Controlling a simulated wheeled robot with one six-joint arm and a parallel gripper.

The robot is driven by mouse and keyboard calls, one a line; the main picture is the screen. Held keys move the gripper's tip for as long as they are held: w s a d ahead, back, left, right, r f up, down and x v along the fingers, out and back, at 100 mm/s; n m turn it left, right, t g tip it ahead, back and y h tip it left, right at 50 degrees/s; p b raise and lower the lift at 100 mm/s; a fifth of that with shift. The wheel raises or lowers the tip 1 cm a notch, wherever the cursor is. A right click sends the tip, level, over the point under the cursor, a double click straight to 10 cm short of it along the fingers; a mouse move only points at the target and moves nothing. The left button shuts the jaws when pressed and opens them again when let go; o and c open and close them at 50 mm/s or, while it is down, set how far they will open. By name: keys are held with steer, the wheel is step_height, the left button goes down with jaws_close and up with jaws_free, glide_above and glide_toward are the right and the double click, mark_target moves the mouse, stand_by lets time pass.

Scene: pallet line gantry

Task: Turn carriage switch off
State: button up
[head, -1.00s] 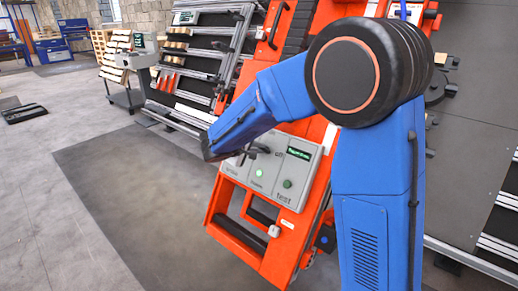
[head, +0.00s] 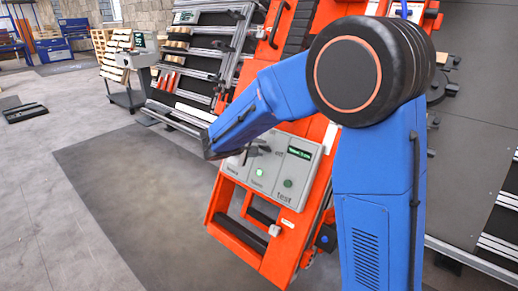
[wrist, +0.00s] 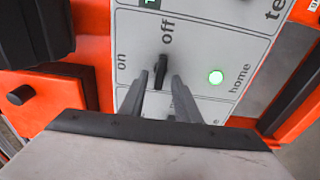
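The grey control panel (head: 286,164) is on an orange frame. In the wrist view the panel (wrist: 235,50) carries the words on, off, home and part of test. The carriage switch (wrist: 160,73) is a small dark lever near the on and off labels; which label it points at is unclear. My gripper (wrist: 165,80) is open, with its two grey fingers to either side of the switch and a gap visible between them. Whether they touch it cannot be told. In the head view my gripper (head: 258,149) is at the panel's upper left and hides the switch area.
A dark green button (head: 288,183) and a small display (head: 299,152) are also on the panel. A dark block (wrist: 35,30) is left of the panel. Open floor (head: 130,200) lies left of the frame.

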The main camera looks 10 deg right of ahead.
steer(key=shift+s+r, duration=0.1)
steer(key=v, duration=1.7)
steer(key=shift+s, duration=0.1)
steer(key=s+d+f+m+g+y, duration=0.2)
steer(key=s+d+m+g+y, duration=0.15)
steer(key=s+d, duration=1.15)
steer(key=s+d+f+m+y, duration=0.2)
steer(key=s+f, duration=0.1)
steer(key=s, duration=0.6)
steer(key=s+d+f+m+y, duration=0.2)
steer(key=s+f+y, duration=0.1)
steer(key=s, duration=0.6)
steer(key=shift+s+y, duration=0.25)
steer(key=shift+y, duration=0.1)
